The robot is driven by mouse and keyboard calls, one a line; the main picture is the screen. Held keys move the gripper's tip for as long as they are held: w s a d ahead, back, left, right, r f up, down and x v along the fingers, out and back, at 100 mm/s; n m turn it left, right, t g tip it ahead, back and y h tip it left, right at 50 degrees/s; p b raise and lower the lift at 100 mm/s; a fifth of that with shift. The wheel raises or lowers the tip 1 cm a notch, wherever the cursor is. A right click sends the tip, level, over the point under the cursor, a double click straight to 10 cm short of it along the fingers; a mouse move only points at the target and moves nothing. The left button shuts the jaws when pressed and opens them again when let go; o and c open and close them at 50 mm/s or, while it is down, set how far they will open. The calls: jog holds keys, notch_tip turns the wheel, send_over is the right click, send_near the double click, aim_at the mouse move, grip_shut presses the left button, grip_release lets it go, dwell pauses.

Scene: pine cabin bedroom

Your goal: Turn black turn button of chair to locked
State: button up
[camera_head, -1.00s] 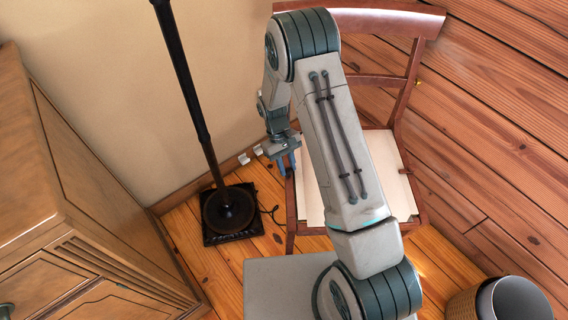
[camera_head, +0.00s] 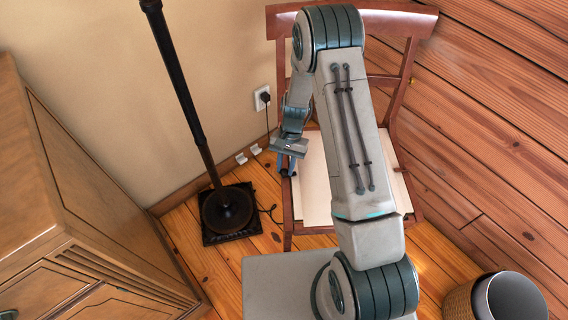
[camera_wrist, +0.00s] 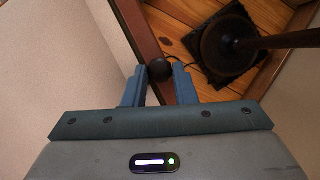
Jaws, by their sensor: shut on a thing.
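The wooden chair (camera_head: 404,93) stands against the plank wall, with a pale seat (camera_head: 313,191) and a reddish-brown frame. My arm covers much of its back and seat. The black turn button (camera_wrist: 159,69) is a round dark knob at the chair frame's edge in the wrist view. My gripper (camera_wrist: 160,73) has its two blue fingers on either side of the knob and is shut on it. In the head view my gripper (camera_head: 287,168) is at the left edge of the seat, and the knob cannot be made out there. Any lock marking is not visible.
A black floor lamp (camera_head: 228,208) stands left of the chair, its cord running to a wall outlet (camera_head: 262,97). A wooden cabinet (camera_head: 75,190) fills the left side. A wicker bin (camera_head: 462,300) stands at lower right.

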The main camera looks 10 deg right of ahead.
jog(key=shift+m+y, duration=0.4)
jog(key=shift+m, duration=0.5)
jog(key=shift+s, duration=0.1)
jog(key=o, duration=1)
jog(key=p+v, duration=0.2)
jog(key=v, duration=1.1)
jog(key=shift+r+p, duration=0.4)
jog(key=shift+r, duration=0.05)
jog(key=shift+s, duration=0.1)
